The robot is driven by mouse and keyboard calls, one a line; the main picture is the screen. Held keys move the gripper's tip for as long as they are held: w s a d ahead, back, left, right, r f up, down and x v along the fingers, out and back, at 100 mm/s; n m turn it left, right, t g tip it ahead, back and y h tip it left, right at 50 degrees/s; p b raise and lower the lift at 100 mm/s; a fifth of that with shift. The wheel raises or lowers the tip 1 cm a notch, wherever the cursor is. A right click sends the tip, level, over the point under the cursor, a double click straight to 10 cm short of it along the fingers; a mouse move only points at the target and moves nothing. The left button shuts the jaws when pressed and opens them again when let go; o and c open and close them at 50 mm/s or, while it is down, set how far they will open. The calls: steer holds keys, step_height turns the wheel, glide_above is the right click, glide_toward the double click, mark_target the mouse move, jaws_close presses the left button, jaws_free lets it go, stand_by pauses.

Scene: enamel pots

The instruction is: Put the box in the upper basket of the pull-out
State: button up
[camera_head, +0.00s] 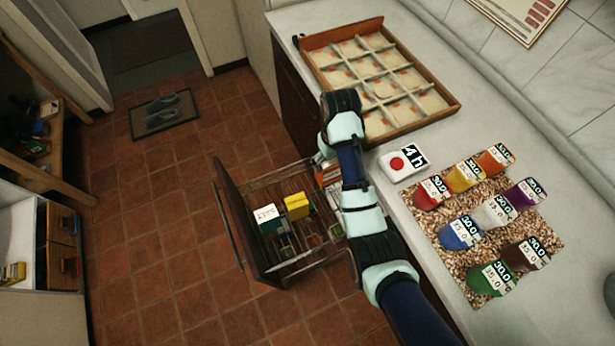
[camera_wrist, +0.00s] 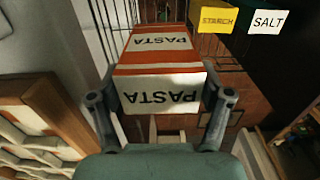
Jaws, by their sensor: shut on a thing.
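My gripper (camera_wrist: 160,108) is shut on an orange and white box marked PASTA (camera_wrist: 160,68), with one finger on each side. In the head view a small part of the box (camera_head: 328,174) shows beside my arm, which hides most of my gripper. The pull-out (camera_head: 229,226) stands open from the counter. The box is over or at the counter-side end of its upper wire basket (camera_head: 262,180); I cannot tell whether it touches the basket. A yellow starch box (camera_head: 297,206) and a salt box (camera_head: 266,216) stand in the pull-out.
On the counter are a wooden divided tray (camera_head: 440,112), a white timer marked 4h (camera_head: 401,163) and several coloured pots on a speckled mat (camera_head: 456,272). The tiled floor (camera_head: 160,250) left of the pull-out is clear. Slippers lie on a doormat (camera_head: 188,123).

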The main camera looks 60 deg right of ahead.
mark_target(329, 173)
step_height(329, 173, down, 20)
steer(key=b, duration=0.9)
steer(key=shift+b, duration=0.35)
steer(key=shift+f, duration=0.15)
steer(key=o, duration=1.4)
step_height(329, 173, up, 12)
steer(key=p, duration=0.5)
steer(key=shift+r+p, duration=0.2)
steer(key=shift+p, duration=0.2)
steer(key=shift+w, duration=0.1)
